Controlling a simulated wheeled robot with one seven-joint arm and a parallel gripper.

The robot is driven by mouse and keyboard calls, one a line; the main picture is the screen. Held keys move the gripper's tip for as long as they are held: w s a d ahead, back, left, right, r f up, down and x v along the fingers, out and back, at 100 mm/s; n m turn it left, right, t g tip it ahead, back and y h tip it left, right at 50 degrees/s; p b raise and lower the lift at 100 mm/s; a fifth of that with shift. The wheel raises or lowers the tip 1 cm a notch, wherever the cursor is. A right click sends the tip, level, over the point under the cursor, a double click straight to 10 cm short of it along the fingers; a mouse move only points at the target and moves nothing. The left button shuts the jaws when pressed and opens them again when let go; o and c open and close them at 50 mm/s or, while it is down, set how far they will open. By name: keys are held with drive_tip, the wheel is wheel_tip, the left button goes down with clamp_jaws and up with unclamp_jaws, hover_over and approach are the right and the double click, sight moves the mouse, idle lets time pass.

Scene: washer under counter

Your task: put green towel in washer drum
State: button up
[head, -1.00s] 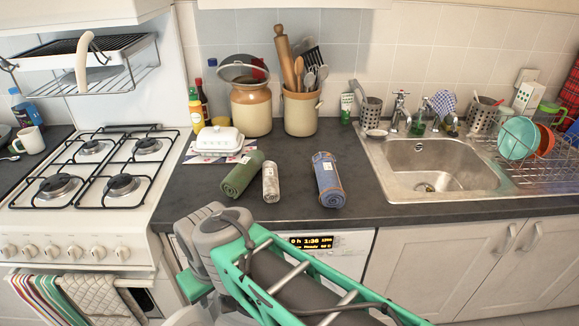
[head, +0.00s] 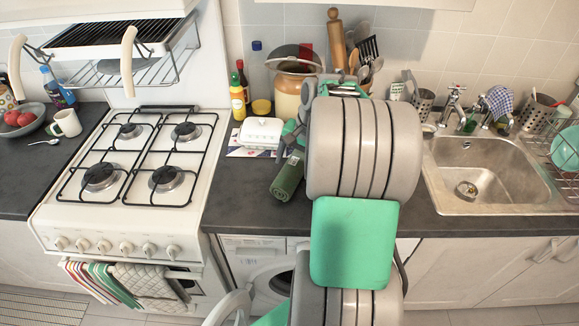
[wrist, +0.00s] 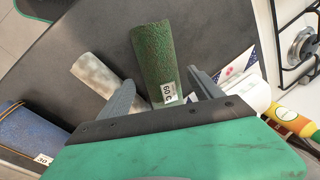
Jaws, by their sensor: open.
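The rolled green towel (head: 287,180) lies on the dark counter, left of my arm. In the wrist view the green towel (wrist: 153,55) has a white "60 C" label at its near end. My gripper (wrist: 162,82) is open above the counter, with one finger on each side of the towel's near end; I cannot tell whether they touch it. In the head view my arm partly hides the gripper. The washer (head: 240,245) is under the counter, with a round opening into the drum (head: 283,283) partly visible; my arm covers its right side.
In the wrist view a pale roll (wrist: 97,75) lies left of the towel and a blue roll (wrist: 30,135) farther left. A white butter dish (head: 261,132), yellow bottle (head: 238,100) and stove (head: 135,170) are nearby. The sink (head: 490,170) is to the right.

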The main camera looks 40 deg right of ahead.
sight(292, 168)
drive_tip(key=x, duration=0.3)
drive_tip(key=shift+w+f, duration=0.15)
drive_tip(key=shift+f, duration=0.2)
drive_tip(key=shift+r, duration=0.1)
drive_tip(key=c, duration=1.6)
